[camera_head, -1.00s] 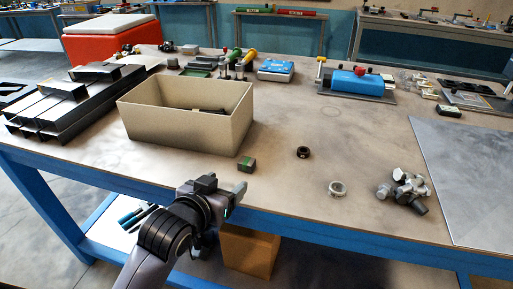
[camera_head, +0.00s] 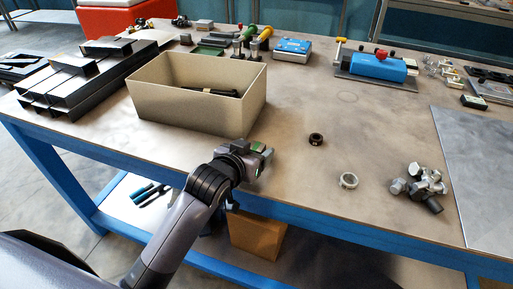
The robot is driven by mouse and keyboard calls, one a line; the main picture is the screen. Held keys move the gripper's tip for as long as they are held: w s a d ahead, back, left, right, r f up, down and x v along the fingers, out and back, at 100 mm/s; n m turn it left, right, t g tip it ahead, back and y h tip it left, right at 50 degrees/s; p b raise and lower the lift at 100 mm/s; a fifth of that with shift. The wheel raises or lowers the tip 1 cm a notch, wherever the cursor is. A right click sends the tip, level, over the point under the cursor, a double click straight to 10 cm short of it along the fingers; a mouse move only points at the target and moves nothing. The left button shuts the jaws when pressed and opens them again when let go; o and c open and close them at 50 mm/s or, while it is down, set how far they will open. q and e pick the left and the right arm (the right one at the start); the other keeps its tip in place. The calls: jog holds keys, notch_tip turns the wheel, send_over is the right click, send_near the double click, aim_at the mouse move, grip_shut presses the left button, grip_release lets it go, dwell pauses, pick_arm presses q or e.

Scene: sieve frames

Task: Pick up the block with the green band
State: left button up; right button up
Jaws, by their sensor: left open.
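The small dark block with the green band (camera_head: 258,147) sits on the workbench (camera_head: 330,185) near its front edge, just in front of the cream bin. Only part of it shows, because my left gripper (camera_head: 256,152) covers the rest. The left gripper is at the block, with its jaws open and the fingers seeming to lie on either side of it. I cannot tell whether the fingers touch it. My right gripper is out of view.
The cream bin (camera_head: 185,118), holding dark pieces, stands close behind the gripper. To the right lie a dark nut (camera_head: 316,139), a metal ring (camera_head: 348,180) and a cluster of metal fittings (camera_head: 424,186). Black rectangular tubes (camera_head: 75,80) are stacked at left. The middle of the bench is clear.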

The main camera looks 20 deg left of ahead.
pick_arm(q)
jog(key=shift+w+f, duration=0.1)
jog(key=shift+w, duration=0.25)
grip_shut()
jog(key=c, duration=1.3)
grip_release()
